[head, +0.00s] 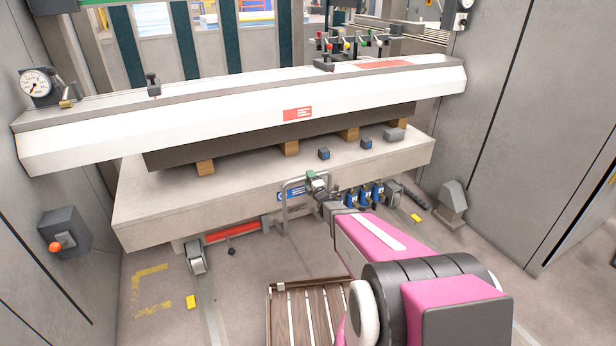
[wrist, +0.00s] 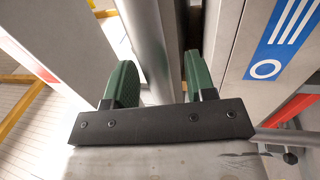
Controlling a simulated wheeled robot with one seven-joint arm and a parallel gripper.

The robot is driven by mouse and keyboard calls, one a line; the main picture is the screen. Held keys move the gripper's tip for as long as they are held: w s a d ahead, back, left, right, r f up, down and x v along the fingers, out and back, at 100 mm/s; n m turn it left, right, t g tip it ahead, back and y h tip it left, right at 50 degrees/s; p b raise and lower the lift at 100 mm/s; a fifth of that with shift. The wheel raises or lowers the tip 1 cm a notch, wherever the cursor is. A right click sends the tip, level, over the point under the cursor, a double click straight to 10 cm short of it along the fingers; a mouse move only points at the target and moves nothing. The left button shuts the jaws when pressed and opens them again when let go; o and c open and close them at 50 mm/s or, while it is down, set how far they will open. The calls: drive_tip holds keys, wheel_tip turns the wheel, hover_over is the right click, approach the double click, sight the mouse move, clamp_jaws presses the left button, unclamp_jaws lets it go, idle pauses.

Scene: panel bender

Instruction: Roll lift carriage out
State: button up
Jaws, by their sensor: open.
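The lift carriage (head: 190,195) is a pale grey slab-topped unit on casters, standing under the white beam of the panel bender. A grey tubular handle (head: 285,213) stands on its front beside a blue label. My gripper (head: 314,180) is at the handle's right part, with its green fingers open. In the wrist view, the handle's grey bar (wrist: 146,40) runs between the two open fingers (wrist: 157,72). The fingers are apart, and I cannot tell whether either touches the bar. The blue label (wrist: 282,40) shows at the right there. My arm hides part of the carriage's front right.
Wooden blocks (head: 291,148) on the carriage sit under a dark bar. A caster (head: 196,257) and yellow floor marks (head: 152,272) are at the left. A slatted wooden pallet (head: 300,312) lies in front. Grey walls (head: 520,110) flank both sides.

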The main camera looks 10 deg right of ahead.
drive_tip(key=shift+x, duration=1.25)
clamp_jaws()
